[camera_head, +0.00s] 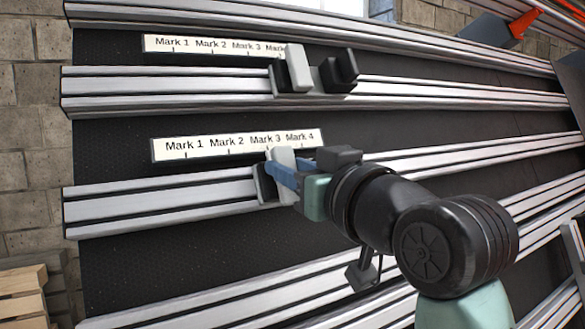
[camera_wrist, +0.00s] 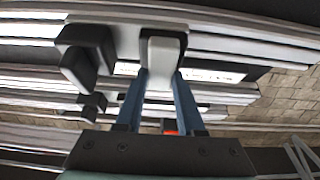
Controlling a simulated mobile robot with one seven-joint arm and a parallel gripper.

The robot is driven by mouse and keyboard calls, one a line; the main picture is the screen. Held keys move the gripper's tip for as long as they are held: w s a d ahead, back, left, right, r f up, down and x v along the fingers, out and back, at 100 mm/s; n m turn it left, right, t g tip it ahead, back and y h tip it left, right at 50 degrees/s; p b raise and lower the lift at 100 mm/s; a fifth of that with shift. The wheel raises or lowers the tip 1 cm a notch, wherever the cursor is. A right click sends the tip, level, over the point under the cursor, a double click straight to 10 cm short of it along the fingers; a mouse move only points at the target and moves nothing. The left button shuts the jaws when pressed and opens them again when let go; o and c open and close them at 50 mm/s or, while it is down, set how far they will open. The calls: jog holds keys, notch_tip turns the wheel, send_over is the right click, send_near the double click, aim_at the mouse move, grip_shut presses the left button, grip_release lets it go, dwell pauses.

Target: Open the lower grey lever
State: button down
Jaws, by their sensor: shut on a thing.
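The lower grey lever (camera_head: 284,158) stands on a slider carriage on the lower rail, under the right half of the lower label strip. My gripper (camera_head: 277,172) reaches it from the right, with its blue fingers at the lever. In the wrist view the pale grey lever (camera_wrist: 163,58) sits between the two blue fingertips, and my gripper (camera_wrist: 161,82) is shut on it. A black block (camera_wrist: 78,68) on the same carriage is beside it in the wrist view. My gripper and wrist hide part of this carriage in the head view.
An upper carriage with another grey lever (camera_head: 299,68) and a black knob (camera_head: 341,70) sits on the upper rail (camera_head: 160,88). Label strips (camera_head: 205,146) read Mark 1 to Mark 4. A wooden pallet (camera_head: 22,295) lies at lower left. The lower rail (camera_head: 150,205) is clear leftward.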

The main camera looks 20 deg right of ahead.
jog(key=shift+n+y+b, duration=0.3)
jog(key=shift+n, duration=0.2)
jog(key=n+y+b, duration=0.1)
jog(key=n, duration=0.1)
jog(key=shift+f+n+g+y, duration=0.1)
jog(key=shift+n+g+y, duration=0.2)
jog(key=shift+n, duration=0.1)
jog(key=n+g+y, duration=0.1)
jog(key=n, duration=0.2)
jog(key=n+y+b, duration=0.1)
jog(key=n, duration=0.1)
jog(key=shift+a+n+g, duration=0.1)
jog(key=shift+n+g, duration=0.3)
jog(key=n+g+y, duration=0.1)
jog(key=n+g, duration=0.1)
jog(key=n, duration=0.2)
jog(key=shift+n+g+y+p, duration=0.3)
jog(key=shift+n+g+p, duration=0.4)
jog(key=shift+n, duration=1.1)
jog(key=c, duration=0.5)
grip_release()
jog(key=shift+s, duration=0.1)
